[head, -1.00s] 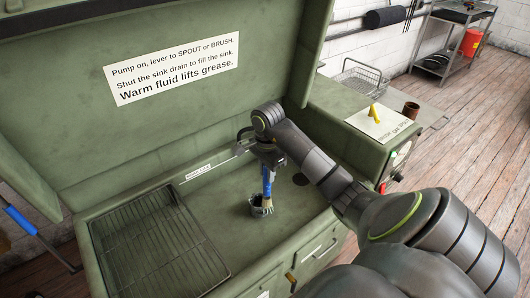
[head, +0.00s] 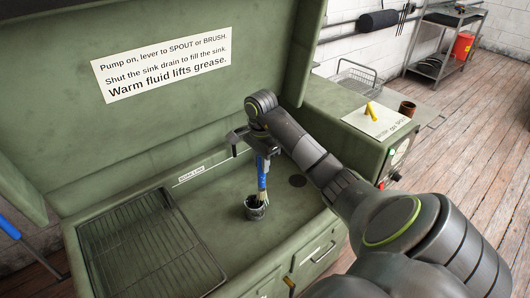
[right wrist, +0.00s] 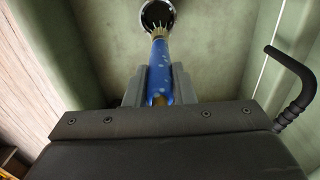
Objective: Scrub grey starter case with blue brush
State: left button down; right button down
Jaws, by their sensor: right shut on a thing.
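The grey starter case (head: 256,211) is a small dark grey cup-like part standing on the green sink floor, open side up. My right gripper (head: 263,157) is above it, shut on the blue brush (head: 262,178), which hangs nearly upright with its pale bristles down. The bristles are at the case's mouth; whether they touch its inside wall I cannot tell. In the right wrist view the blue brush (right wrist: 159,68) sits between the fingers of my right gripper (right wrist: 158,88), its bristles pointing to the round dark opening of the case (right wrist: 143,14). My left gripper is not in view.
A wire rack (head: 150,245) covers the left of the sink. A dark drain hole (head: 298,181) lies right of the case. The raised lid (head: 200,130) stands behind.

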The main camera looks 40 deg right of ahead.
jog(key=w+d+r, duration=0.2)
jog(key=d+r, duration=0.3)
jog(key=shift+w, duration=0.3)
dwell(0.4)
jog(key=shift+d, duration=0.1)
dwell(0.4)
jog(key=s+a+p, duration=0.1)
jog(key=a+p, duration=0.2)
jog(key=s+a+p, duration=0.1)
jog(key=a+p, duration=0.1)
jog(key=shift+s+a+r, duration=0.1)
jog(key=shift+s+r, duration=0.05)
jog(key=shift+s, duration=0.2)
jog(key=shift+a, duration=0.1)
jog(key=shift+f, duration=0.2)
